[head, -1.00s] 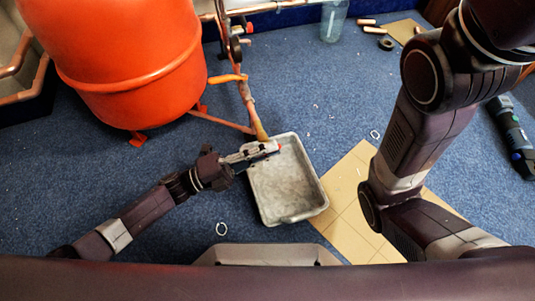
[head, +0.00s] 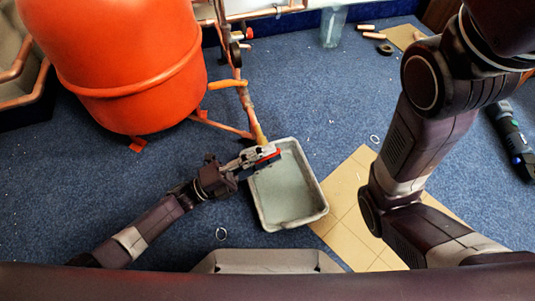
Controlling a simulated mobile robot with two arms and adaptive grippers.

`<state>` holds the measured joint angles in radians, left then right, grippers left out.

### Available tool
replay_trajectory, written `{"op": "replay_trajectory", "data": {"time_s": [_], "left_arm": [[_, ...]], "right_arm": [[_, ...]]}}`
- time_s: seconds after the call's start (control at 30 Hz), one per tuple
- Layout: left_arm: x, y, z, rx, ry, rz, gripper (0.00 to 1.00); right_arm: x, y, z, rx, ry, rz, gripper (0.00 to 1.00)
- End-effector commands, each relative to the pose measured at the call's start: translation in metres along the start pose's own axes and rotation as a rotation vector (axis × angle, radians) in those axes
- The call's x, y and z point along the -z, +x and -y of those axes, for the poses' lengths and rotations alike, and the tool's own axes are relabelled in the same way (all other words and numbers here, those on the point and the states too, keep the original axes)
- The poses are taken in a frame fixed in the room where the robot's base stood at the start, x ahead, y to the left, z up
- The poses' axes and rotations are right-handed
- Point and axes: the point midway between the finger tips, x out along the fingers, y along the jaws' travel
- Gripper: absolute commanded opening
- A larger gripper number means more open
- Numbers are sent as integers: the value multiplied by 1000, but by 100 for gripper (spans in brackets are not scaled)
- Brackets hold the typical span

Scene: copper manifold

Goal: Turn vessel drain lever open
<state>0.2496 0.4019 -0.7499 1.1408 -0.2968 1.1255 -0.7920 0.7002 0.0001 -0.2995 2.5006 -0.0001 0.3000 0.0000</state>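The orange vessel (head: 125,65) stands at the upper left. A copper drain pipe (head: 246,104) runs down from its side to the tray's far left corner. A narrow red piece (head: 268,155), which looks like the drain lever, shows at the tip of my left gripper (head: 258,157). The gripper's fingers lie along or against it, over the tray's left edge. Whether they are closed on it is too small to tell, and the valve body is mostly hidden. My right arm crosses the right side, with its gripper out of view.
The grey tray (head: 322,211) lies under the pipe end, with a smooth grey-green surface inside like liquid. Beige tiles or board (head: 350,190) lie to its right. A clear container (head: 333,27) stands at the back. A dark cylindrical tool (head: 511,135) lies far right. Blue carpet is open left of the tray.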

Motion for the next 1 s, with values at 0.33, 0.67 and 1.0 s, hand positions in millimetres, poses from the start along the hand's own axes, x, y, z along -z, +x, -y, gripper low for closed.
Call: {"op": "replay_trajectory", "data": {"time_s": [0.33, 0.67, 1.0], "left_arm": [[0, -26, -1, -3, 0, 1, 27], [0, -104, 19, -6, 0, 2, 27], [0, -155, 41, -1, 0, 1, 27]], "right_arm": [[-1, 0, 0, -2, 1, 1, 31], [0, 0, 0, 0, 1, 1, 31], [0, 0, 0, 0, 1, 1, 31]]}}
